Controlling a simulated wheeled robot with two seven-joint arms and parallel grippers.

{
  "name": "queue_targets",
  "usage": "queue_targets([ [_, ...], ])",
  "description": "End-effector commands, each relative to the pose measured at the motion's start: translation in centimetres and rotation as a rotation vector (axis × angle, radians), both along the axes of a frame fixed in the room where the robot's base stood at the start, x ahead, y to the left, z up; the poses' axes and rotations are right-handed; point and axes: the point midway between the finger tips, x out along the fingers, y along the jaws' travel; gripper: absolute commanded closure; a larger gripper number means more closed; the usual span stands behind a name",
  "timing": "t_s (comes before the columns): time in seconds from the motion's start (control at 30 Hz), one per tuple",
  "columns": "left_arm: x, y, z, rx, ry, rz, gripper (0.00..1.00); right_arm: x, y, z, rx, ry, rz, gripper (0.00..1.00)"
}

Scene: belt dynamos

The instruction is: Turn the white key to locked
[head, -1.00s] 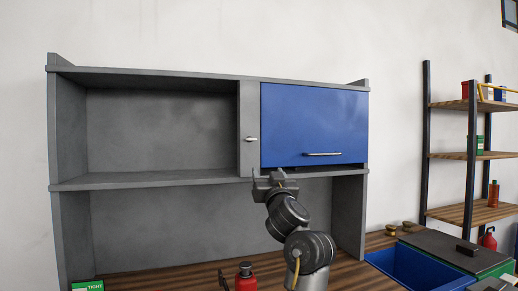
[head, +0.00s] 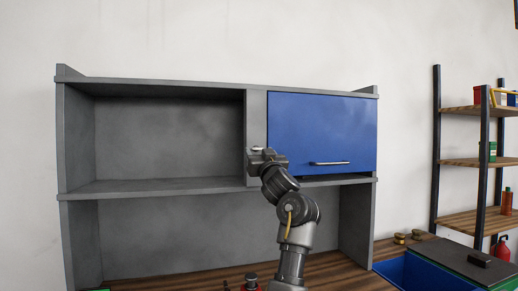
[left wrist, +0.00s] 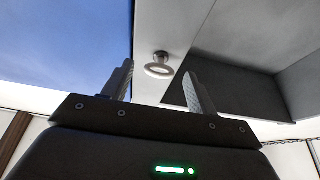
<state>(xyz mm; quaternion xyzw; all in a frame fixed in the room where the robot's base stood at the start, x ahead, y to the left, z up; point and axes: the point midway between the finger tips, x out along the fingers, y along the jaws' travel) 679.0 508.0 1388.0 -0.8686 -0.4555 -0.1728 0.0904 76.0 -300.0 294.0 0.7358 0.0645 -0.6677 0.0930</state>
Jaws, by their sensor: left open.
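The white key (left wrist: 159,69) shows in the left wrist view as a ring-shaped bow on a short round stem, set in the grey panel beside the blue door. In the head view the key (head: 256,149) is a small pale spot on that panel, just above my gripper. My left gripper (head: 262,157) is raised in front of the panel at the blue door's lower left corner. In the left wrist view its two fingers (left wrist: 158,90) are open and empty, with the key beyond and between their tips. I cannot tell how far apart they are. My right gripper is not in view.
The blue door (head: 322,133) is shut, with a bar handle (head: 329,163) near its bottom edge. An open grey compartment (head: 168,138) is to the left. A wooden workbench (head: 335,274) lies below, with a blue bin (head: 415,274) at right.

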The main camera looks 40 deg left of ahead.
Motion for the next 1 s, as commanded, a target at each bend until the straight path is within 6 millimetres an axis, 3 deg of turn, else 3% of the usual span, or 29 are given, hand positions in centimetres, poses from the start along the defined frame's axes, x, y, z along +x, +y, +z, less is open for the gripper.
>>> queue_targets([
  [0.17,0.73,1.05,0.57,-0.001,0.001,0.000,0.42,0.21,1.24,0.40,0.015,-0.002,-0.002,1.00],
  [0.47,0.84,1.20,0.57,0.000,0.000,-0.001,0.42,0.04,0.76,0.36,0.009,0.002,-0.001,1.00],
  [0.8,0.85,1.17,0.56,0.000,0.000,-0.001,0.85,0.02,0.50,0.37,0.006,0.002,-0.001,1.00],
  [1.0,0.88,1.14,0.57,-0.007,-0.008,-0.002,0.86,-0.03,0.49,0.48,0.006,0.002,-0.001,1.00],
])
